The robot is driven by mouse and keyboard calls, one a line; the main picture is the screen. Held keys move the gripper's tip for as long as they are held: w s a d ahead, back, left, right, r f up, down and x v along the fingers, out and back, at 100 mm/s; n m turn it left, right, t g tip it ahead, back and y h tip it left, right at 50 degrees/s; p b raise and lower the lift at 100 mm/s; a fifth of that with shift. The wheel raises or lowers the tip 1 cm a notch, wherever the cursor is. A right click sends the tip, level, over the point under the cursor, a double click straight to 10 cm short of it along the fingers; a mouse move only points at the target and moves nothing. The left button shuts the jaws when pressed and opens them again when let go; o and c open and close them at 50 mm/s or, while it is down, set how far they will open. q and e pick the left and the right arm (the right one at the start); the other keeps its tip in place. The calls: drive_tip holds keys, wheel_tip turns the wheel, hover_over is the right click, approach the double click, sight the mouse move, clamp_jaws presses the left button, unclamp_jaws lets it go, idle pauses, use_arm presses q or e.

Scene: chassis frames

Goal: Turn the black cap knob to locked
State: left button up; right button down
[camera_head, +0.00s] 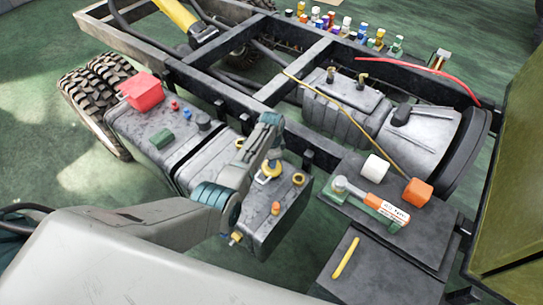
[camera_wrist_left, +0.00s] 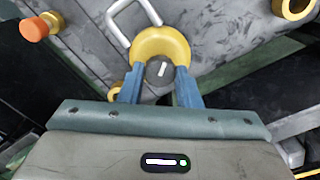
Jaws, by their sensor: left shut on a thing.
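The black cap knob (camera_wrist_left: 157,72) shows in the left wrist view as a dark round cap with a white mark, inside a yellow collar (camera_wrist_left: 160,44). The mark stands nearly upright in that view, leaning slightly. My left gripper (camera_wrist_left: 160,76) is shut on the knob, with one blue finger on each side of it. In the head view my left gripper (camera_head: 268,168) reaches down onto the grey tank by the yellow collar, and the knob itself is hidden there. I cannot read any locked label. My right gripper is not in view.
A pale metal loop (camera_wrist_left: 121,22) stands beside the collar, and an orange-capped fitting (camera_wrist_left: 36,28) lies to the left. A red box (camera_head: 143,92) sits on another tank. An orange-handled tool (camera_head: 385,208) and a yellow stick (camera_head: 345,257) lie on dark plates at the right.

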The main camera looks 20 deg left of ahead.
use_arm(q)
drive_tip(key=m+p, duration=0.1)
drive_tip(key=m, duration=0.2)
drive_tip(key=shift+r+m, duration=0.1)
drive_tip(key=shift+m, duration=0.2)
drive_tip(key=shift+m+p, duration=0.6)
drive_tip(key=shift+m, duration=1.4)
drive_tip(key=o, duration=1)
drive_tip(key=shift+r, duration=0.4)
wheel_tip(320, 180, up, 10)
drive_tip(key=shift+f, duration=0.1)
